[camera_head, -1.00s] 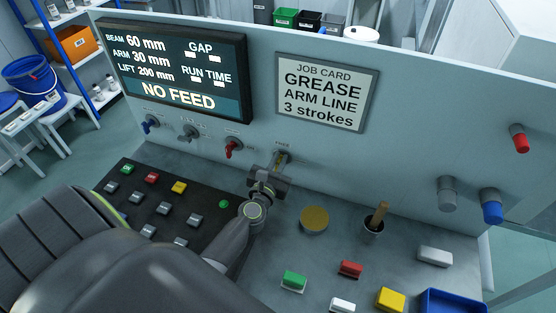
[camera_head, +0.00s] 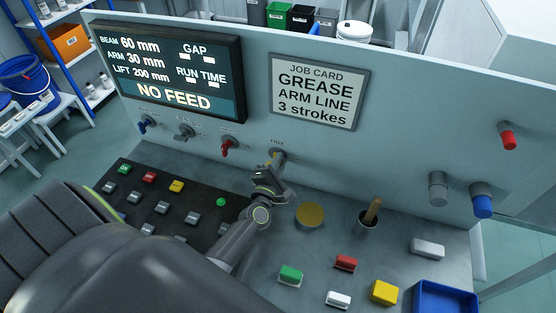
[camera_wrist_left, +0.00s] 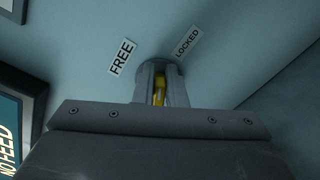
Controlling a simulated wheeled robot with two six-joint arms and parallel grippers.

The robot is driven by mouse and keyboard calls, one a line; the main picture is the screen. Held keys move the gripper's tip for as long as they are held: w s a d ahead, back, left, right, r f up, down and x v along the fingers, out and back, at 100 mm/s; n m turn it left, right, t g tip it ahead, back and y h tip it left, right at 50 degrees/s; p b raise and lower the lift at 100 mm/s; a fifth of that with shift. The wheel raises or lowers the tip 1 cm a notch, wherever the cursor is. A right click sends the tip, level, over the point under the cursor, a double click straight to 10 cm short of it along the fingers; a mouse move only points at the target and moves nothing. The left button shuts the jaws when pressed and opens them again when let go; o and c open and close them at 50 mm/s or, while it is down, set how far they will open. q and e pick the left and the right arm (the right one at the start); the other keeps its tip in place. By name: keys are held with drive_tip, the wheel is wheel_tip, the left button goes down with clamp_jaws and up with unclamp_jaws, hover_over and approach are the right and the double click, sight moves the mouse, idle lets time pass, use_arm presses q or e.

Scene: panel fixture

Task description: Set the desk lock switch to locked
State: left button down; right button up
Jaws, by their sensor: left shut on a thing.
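The lock switch (camera_head: 277,153) is on the light blue upright panel, under a small label reading FREE in the head view. In the left wrist view its yellow lever (camera_wrist_left: 159,90) lies between the fingers. The round grey switch base shows behind the fingertips. The FREE label (camera_wrist_left: 121,57) is up to the left of the switch and the LOCKED label (camera_wrist_left: 187,42) up to the right. My left gripper (camera_head: 276,168) is shut on the lever, and its fingers hide much of it. I cannot tell which label the lever points to. My right gripper is not in view.
Several other switches, including a red one (camera_head: 228,146), line the panel to the left below the NO FEED screen (camera_head: 178,75). Buttons (camera_head: 163,207) fill the dark desk area.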

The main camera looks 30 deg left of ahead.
use_arm(q)
drive_tip(key=m, duration=0.2)
drive_tip(key=f+m, duration=0.1)
drive_tip(key=m, duration=0.1)
drive_tip(key=shift+d+m+p, duration=0.1)
drive_tip(key=shift+m+p, duration=0.2)
drive_tip(key=shift+p, duration=0.1)
drive_tip(key=shift+m, duration=0.5)
drive_tip(key=shift+f, duration=0.1)
drive_tip(key=c, duration=1.5)
unclamp_jaws()
